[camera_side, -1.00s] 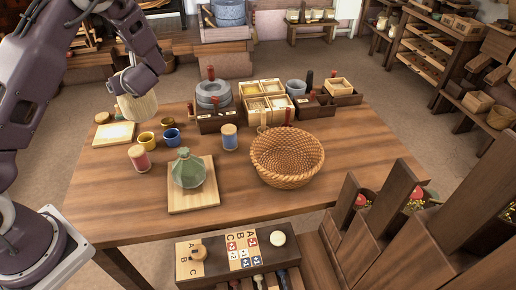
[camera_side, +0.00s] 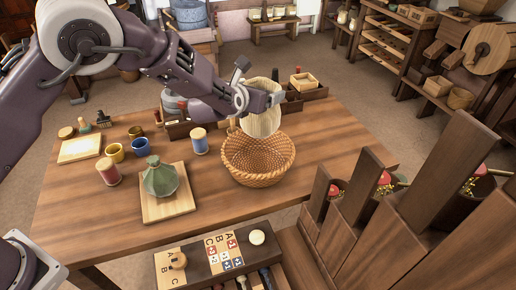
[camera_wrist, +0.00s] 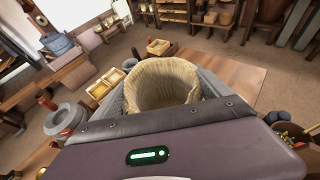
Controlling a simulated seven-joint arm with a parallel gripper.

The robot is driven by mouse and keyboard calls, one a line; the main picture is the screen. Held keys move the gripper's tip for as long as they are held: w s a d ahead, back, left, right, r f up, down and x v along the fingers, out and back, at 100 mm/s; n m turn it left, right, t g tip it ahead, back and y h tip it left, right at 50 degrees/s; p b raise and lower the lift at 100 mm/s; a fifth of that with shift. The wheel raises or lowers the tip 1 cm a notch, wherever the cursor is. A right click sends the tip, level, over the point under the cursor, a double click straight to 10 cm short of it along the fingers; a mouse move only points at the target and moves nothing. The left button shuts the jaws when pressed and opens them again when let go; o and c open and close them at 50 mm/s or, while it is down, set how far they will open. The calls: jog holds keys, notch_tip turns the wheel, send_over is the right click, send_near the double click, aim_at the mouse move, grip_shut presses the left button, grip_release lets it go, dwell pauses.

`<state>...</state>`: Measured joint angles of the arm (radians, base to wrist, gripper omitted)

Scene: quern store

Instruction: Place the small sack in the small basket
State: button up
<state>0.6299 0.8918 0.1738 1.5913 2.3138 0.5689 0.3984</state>
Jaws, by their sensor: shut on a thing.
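The small sack (camera_side: 261,118) is cream-coloured, ribbed and open at the top. My gripper (camera_side: 264,97) is shut on it near its upper part and holds it upright. In the side view the sack hangs over the back part of the small basket (camera_side: 256,177), a round woven basket on the table; its lower end overlaps the basket's back rim in the picture. I cannot tell the exact height between them. In the wrist view the sack (camera_wrist: 160,80) sits between the fingers, its mouth facing the camera, and the basket is hidden.
Wooden boxes (camera_side: 308,83) line the table's back. The table right of the basket is clear.

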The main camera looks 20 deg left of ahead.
notch_tip(320, 180, down, 15)
jog(key=shift+a, duration=0.2)
jog(key=shift+f, duration=0.1)
jog(key=o, duration=1.7)
jog(key=shift+o, duration=0.2)
